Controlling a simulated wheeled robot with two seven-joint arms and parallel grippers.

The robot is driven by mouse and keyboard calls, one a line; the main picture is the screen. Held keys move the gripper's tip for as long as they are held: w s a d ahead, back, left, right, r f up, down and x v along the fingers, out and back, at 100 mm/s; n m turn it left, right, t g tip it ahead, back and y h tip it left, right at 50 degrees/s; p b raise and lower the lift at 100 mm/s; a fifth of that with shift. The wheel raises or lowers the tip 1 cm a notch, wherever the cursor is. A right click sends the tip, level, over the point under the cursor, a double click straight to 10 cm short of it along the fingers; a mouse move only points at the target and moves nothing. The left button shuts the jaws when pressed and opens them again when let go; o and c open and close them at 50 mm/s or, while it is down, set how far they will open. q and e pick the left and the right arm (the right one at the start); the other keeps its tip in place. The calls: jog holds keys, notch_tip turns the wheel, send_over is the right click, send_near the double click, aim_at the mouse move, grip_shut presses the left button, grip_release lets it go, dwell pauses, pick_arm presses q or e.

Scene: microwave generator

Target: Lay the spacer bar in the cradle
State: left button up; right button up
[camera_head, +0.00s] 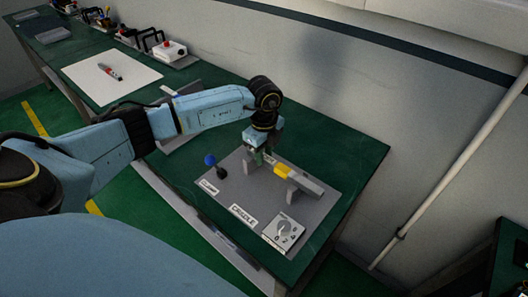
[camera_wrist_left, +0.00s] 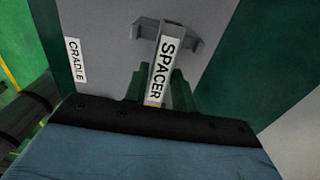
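The spacer bar (camera_head: 307,182) is grey with a yellow part, and its white SPACER label (camera_wrist_left: 165,66) shows in the left wrist view. My left gripper (camera_head: 263,155) is at the bar's far-left end in the head view. In the left wrist view its fingers (camera_wrist_left: 160,88) stand close on both sides of the bar and look shut on it. The bar lies along the grey cradle (camera_head: 289,190), and its other end is at a forked cradle support (camera_wrist_left: 189,42). I cannot tell whether the bar rests fully in it. My right gripper is not in view.
The grey board (camera_head: 225,197) carries a CRADLE label (camera_head: 242,216), a blue-knobbed lever (camera_head: 211,161) and a dial (camera_head: 286,232). Green table (camera_head: 355,155) is bare to the right. A white sheet with a red marker (camera_head: 109,71) lies at the far left. A wall stands behind.

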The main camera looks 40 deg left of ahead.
pick_arm(q)
jog(key=o, duration=0.4)
notch_tip(320, 180, up, 14)
jog(key=shift+f+b, duration=0.25)
jog(key=shift+b, duration=0.2)
